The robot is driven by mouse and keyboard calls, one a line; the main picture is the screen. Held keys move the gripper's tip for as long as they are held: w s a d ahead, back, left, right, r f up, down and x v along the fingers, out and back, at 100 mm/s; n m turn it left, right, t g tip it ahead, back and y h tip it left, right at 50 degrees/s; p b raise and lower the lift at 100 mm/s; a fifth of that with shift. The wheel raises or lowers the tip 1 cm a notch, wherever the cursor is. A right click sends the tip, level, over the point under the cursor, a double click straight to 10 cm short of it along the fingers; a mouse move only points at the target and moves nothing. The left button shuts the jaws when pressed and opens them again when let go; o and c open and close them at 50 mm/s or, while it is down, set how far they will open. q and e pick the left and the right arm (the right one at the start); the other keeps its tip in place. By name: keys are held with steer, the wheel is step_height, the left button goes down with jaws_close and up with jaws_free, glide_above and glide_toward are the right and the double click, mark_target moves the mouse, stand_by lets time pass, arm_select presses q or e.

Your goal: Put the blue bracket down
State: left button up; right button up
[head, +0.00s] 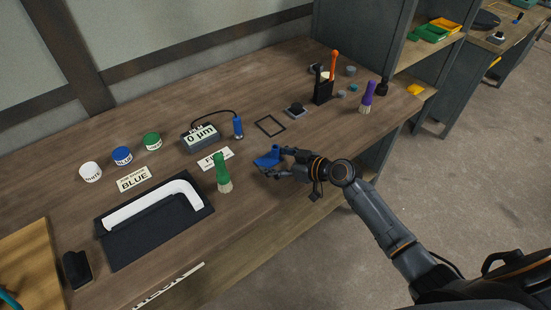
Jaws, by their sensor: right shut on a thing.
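The blue bracket (267,160) is between the fingers of my right gripper (279,162), which is shut on it. The gripper is over the front part of the wooden bench, and the fingers hide part of the bracket. I cannot tell whether the bracket touches the bench top. A thin black square outline (270,125) lies on the bench behind the bracket and is empty. My left gripper is not in view.
A green-handled brush (223,173) stands just left of the bracket. A gauge box (201,137) with a blue probe (238,127) is behind. A white handle-shaped part (153,204) lies on a dark mat (117,249). A purple brush (367,97) and a black tool holder (323,93) stand right.

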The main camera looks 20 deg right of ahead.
steer(key=shift+f, duration=0.1)
steer(key=o, duration=1.2)
steer(key=shift+s+d, duration=0.1)
steer(key=b+v, duration=0.2)
steer(key=v, duration=0.9)
steer(key=shift+s+d+r, duration=0.2)
steer(key=shift+s+r, duration=0.1)
